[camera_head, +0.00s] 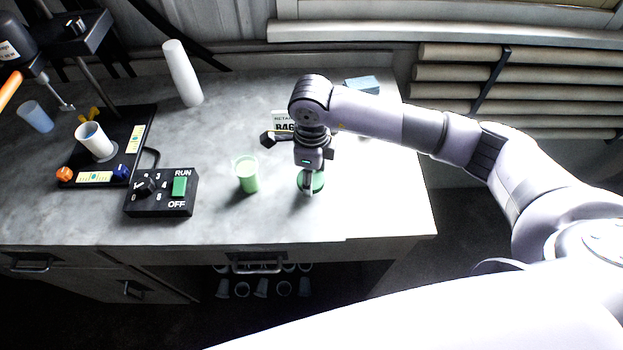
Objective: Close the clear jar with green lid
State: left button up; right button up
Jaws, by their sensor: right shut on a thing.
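My right gripper (308,184) points down over the counter and is shut on a green lid (318,182). The gripper covers part of the lid. I cannot tell whether the lid rests on the counter or is held just above it. The clear jar (246,174), with green content inside, stands upright on the counter to the left of the gripper, a short gap away. Its top looks uncovered. My left gripper is not in view.
A black control box (161,192) with a green switch sits left of the jar. A disperser stand (110,150) with a white cup (95,141) is farther left. A white cylinder (183,73) stands at the back. The counter's front strip is clear.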

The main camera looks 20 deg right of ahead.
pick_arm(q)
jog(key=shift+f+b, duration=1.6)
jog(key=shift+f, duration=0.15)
pick_arm(e)
notch_tip(320, 180, up, 18)
jog(key=shift+f, duration=0.2)
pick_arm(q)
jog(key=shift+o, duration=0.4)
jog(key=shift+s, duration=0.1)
